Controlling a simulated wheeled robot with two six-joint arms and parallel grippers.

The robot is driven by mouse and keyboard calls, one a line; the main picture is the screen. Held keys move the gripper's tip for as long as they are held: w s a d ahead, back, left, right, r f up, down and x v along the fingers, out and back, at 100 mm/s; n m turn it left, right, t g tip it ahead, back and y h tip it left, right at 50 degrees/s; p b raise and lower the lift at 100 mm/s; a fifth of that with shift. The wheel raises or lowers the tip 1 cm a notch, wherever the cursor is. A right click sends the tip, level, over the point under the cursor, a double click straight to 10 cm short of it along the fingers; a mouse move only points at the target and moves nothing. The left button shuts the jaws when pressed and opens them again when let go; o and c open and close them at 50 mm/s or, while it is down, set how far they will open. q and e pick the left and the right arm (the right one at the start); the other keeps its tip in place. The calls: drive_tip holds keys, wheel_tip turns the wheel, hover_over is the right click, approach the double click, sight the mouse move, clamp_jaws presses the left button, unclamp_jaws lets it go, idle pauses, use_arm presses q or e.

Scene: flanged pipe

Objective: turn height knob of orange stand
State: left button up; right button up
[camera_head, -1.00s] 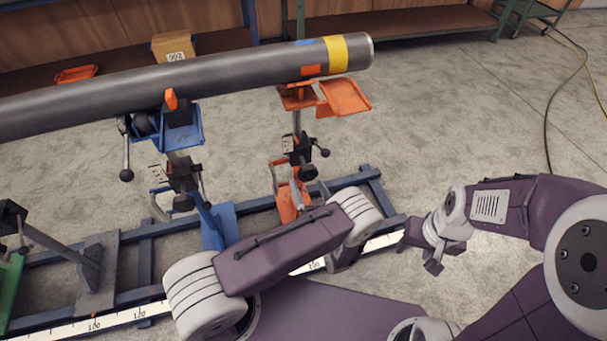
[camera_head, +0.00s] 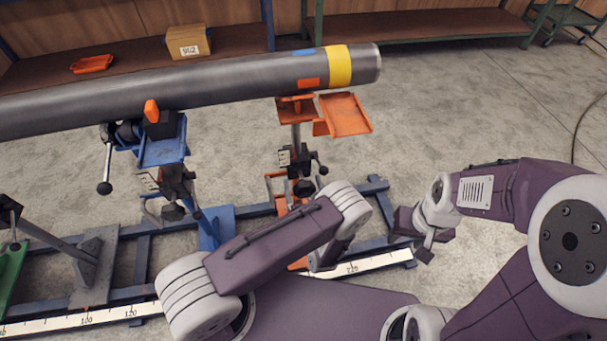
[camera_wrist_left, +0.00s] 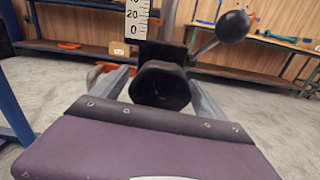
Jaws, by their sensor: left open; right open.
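The orange stand (camera_head: 297,113) holds up the pipe near its yellow-banded end. Its black height knob (camera_head: 303,188) is low on the post; in the left wrist view the dark, lobed knob (camera_wrist_left: 160,86) is close and central. My left gripper (camera_wrist_left: 160,95) is open, with a grey finger on either side of the knob in that picture; I cannot tell whether they touch it. In the head view my left wrist and forearm hide the left fingers. My right gripper (camera_head: 424,250) is open and empty, off to the right of the stand.
The grey pipe (camera_head: 220,83) also lies over a blue stand (camera_head: 163,150). A ball-ended lever (camera_wrist_left: 235,25) sticks out right of the knob. A blue rail frame (camera_head: 375,190) and white scale strip (camera_head: 350,268) run along the floor.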

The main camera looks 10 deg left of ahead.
use_arm(q)
drive_tip(key=shift+w, duration=0.15)
drive_tip(key=shift+a, duration=0.1)
drive_tip(key=c, duration=1.4)
drive_tip(key=shift+o, duration=0.2)
drive_tip(key=shift+m, duration=0.3)
drive_tip(key=m, duration=0.4)
drive_tip(key=shift+m, duration=0.3)
drive_tip(key=m, duration=0.5)
drive_tip(key=shift+a+m+p, duration=0.1)
drive_tip(key=shift+m+p, duration=0.2)
drive_tip(key=shift+p, duration=0.05)
